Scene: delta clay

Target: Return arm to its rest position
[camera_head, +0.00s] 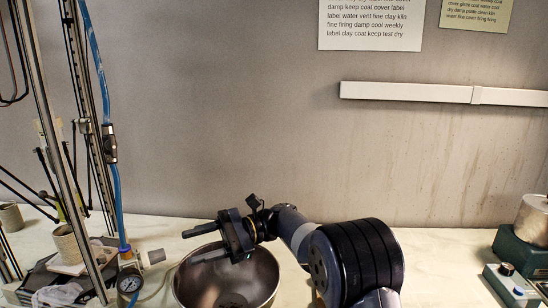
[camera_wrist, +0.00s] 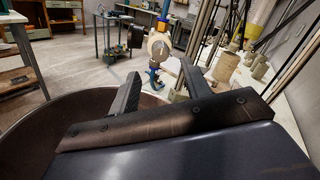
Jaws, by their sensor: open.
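My arm reaches in from the lower right in the head view, and my gripper (camera_head: 197,243) points left over a metal bowl (camera_head: 258,291). The gripper's two fingers are apart, with nothing between them. In the wrist view my gripper (camera_wrist: 160,88) also shows with its fingers spread and empty. The bowl's dark inner wall (camera_wrist: 25,130) shows behind and below the gripper there. The gripper covers part of the bowl's rim in the head view, and whether they touch cannot be told.
A delta printer's metal frame (camera_head: 58,150) with a blue hose stands at left, a pressure gauge (camera_head: 130,280) at its foot. A clay cylinder (camera_head: 66,244) sits inside the frame. A green device (camera_head: 515,255) stands at far right. The bench (camera_head: 445,255) between arm and device is clear.

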